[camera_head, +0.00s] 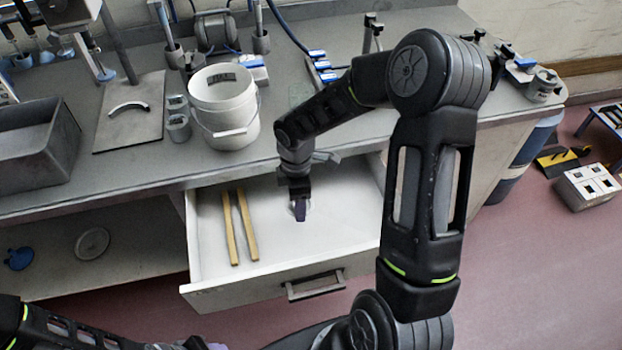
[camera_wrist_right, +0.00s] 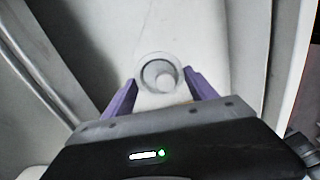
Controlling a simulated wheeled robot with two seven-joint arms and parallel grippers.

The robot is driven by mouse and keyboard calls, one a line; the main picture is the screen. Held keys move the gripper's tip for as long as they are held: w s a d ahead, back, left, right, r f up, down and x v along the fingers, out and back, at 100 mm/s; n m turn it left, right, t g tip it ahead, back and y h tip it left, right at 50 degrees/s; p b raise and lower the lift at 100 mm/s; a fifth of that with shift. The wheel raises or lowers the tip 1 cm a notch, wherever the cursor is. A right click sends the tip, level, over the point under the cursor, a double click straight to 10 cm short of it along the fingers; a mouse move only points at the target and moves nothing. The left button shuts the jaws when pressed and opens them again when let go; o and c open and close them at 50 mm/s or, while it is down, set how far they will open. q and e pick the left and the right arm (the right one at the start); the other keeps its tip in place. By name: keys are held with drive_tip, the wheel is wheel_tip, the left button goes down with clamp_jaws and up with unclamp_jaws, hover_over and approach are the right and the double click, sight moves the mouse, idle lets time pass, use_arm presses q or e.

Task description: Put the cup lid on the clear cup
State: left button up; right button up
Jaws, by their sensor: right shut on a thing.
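My right gripper (camera_head: 300,214) reaches down into the open drawer, its purple fingertips low over the drawer floor. In the right wrist view the right gripper (camera_wrist_right: 162,80) is closed about a small pale, see-through round piece (camera_wrist_right: 146,62) with a ringed rim. I cannot tell from its look whether this is the cup lid or the clear cup. In the head view the piece is mostly hidden by the fingers. I cannot pick out a second see-through piece.
The white drawer (camera_head: 340,235) stands open, with two wooden sticks (camera_head: 238,228) on its left side. A white bucket (camera_head: 224,105) and a grey bin (camera_head: 35,145) stand on the bench (camera_head: 130,180) above. A pale disc (camera_head: 92,243) lies on the lower shelf.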

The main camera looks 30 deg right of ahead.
drive_tip(key=shift+w+a+f+m, duration=0.4)
drive_tip(key=shift+w+a+m, duration=0.25)
drive_tip(key=shift+a+m, duration=1.2)
drive_tip(key=shift+w+a+f+m, duration=0.4)
drive_tip(key=shift+w+a+m, duration=0.45)
drive_tip(key=shift+m, duration=1.7)
drive_tip(key=shift+w+a+f+m, duration=0.45)
drive_tip(key=shift+a+m, duration=1.2)
drive_tip(key=shift+m, duration=0.55)
drive_tip(key=shift+r, duration=0.15)
